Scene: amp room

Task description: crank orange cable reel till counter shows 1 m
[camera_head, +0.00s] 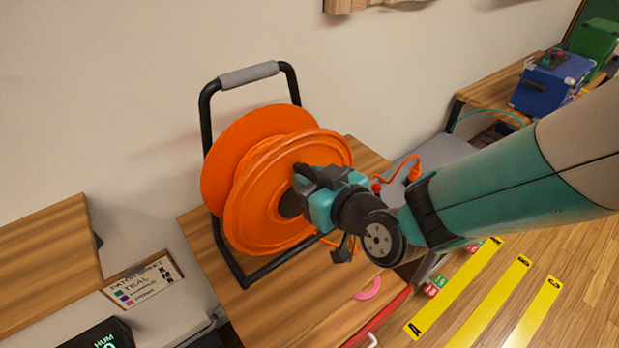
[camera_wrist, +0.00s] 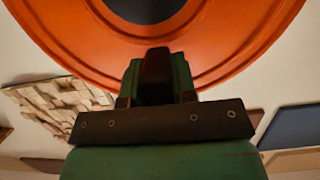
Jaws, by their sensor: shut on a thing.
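The orange cable reel (camera_head: 256,219) stands on a wooden table (camera_head: 262,306) in a black frame with a grey top grip (camera_head: 248,75). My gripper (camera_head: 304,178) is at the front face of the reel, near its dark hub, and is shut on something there. The crank it would be holding is hidden behind the jaws. In the wrist view the orange flange (camera_wrist: 232,62) fills the top, and my gripper (camera_wrist: 157,70) points at it, with the dark hub (camera_wrist: 146,8) above. No counter reading can be made out in either view.
A patch sheet (camera_head: 146,281) stands at the lower left. A pink ring (camera_head: 368,288) lies on the table's right side. Yellow strips (camera_head: 455,289) mark the floor at right. Blue (camera_head: 553,82) and green (camera_head: 597,42) cases sit at the far right.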

